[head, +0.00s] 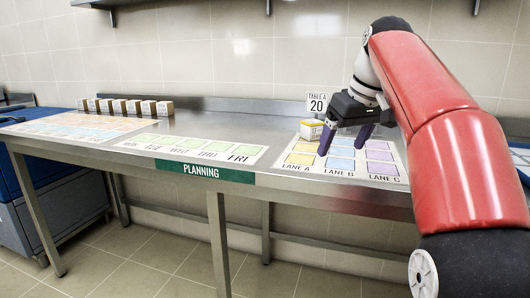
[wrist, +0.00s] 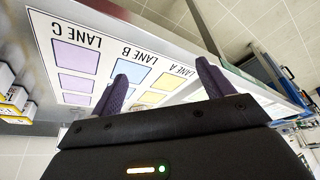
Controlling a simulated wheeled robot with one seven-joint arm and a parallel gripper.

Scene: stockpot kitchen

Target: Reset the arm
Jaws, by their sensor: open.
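My red, black and white arm reaches in from the right side of the head view. My gripper (head: 345,139) has dark purple fingers, apart and with nothing between them. It hangs above the lane sheet (head: 388,152) at the right of the steel table (head: 283,124). In the wrist view, my gripper's fingers (wrist: 164,80) spread over the same sheet (wrist: 47,52), whose LANE A, LANE B and LANE C labels appear upside down. The fingertips look above the sheet; the exact height is hard to tell.
A white and yellow box (head: 311,130) stands at the sheet's back left, near my gripper. A TABLE A 20 sign (head: 317,103) stands behind. The weekday strip (head: 190,147) is bare. Several small boxes (head: 148,108) line the far left. Blue units (head: 40,190) stand at left.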

